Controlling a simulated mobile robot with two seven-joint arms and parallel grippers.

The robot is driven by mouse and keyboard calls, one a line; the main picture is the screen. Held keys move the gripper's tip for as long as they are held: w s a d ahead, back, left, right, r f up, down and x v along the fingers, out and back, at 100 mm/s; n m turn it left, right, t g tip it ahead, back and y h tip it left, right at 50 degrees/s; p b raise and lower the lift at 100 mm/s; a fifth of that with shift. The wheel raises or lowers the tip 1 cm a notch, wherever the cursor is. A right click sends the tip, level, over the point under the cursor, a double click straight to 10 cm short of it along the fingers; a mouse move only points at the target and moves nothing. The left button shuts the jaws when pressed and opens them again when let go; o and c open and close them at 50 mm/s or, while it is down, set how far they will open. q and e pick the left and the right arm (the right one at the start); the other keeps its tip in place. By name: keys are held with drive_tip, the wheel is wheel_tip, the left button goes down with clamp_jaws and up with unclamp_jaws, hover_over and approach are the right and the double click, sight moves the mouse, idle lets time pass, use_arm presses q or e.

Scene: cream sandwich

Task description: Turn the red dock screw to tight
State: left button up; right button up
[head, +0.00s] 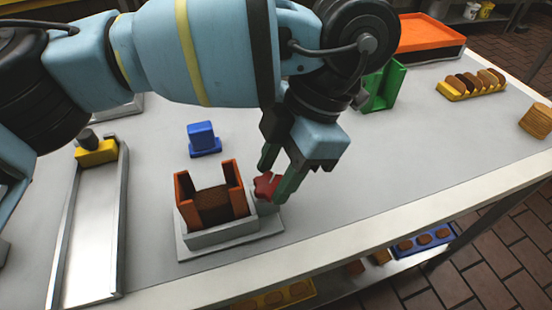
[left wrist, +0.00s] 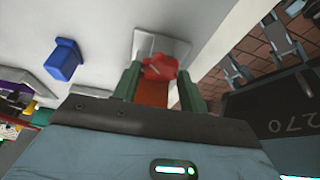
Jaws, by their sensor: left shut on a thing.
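The red dock screw (head: 266,186) is a red knob on the right side of a grey dock (head: 230,237). The dock holds an orange-brown open holder (head: 184,190) with a brown slab (head: 213,205) inside. My left gripper (head: 276,182) has its green fingers on either side of the red screw and is shut on it. In the left wrist view the red screw (left wrist: 159,67) shows between the two green fingers (left wrist: 160,85). How far the screw is turned cannot be told. My right gripper is in neither view.
A blue block (head: 203,138) stands behind the dock. A metal channel (head: 90,235) with a yellow piece (head: 97,153) lies at left. A green holder (head: 384,88), a yellow rack of biscuits (head: 472,85) and an orange tray (head: 430,35) stand farther right. The tabletop right of the dock is clear.

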use_arm(q)
drive_tip(key=m+t, duration=0.1)
drive_tip(key=m, duration=0.2)
drive_tip(key=shift+s, duration=0.15)
drive_tip(key=m+t, duration=0.1)
drive_tip(key=m, duration=0.2)
drive_tip(key=shift+s+t, duration=0.15)
drive_tip(key=shift+t, duration=0.15)
drive_tip(key=m, duration=0.3)
drive_tip(key=shift+s+t, duration=0.1)
drive_tip(key=shift+t, duration=0.3)
drive_tip(key=m+t+b, duration=0.1)
drive_tip(key=m, duration=0.2)
drive_tip(key=shift+s+a+h, duration=0.1)
drive_tip(key=shift+h, duration=0.3)
drive_tip(key=shift+m, duration=0.6)
drive_tip(key=shift+s, duration=0.1)
drive_tip(key=o, duration=1)
drive_tip(key=shift+c, duration=0.2)
drive_tip(key=shift+t, duration=0.3)
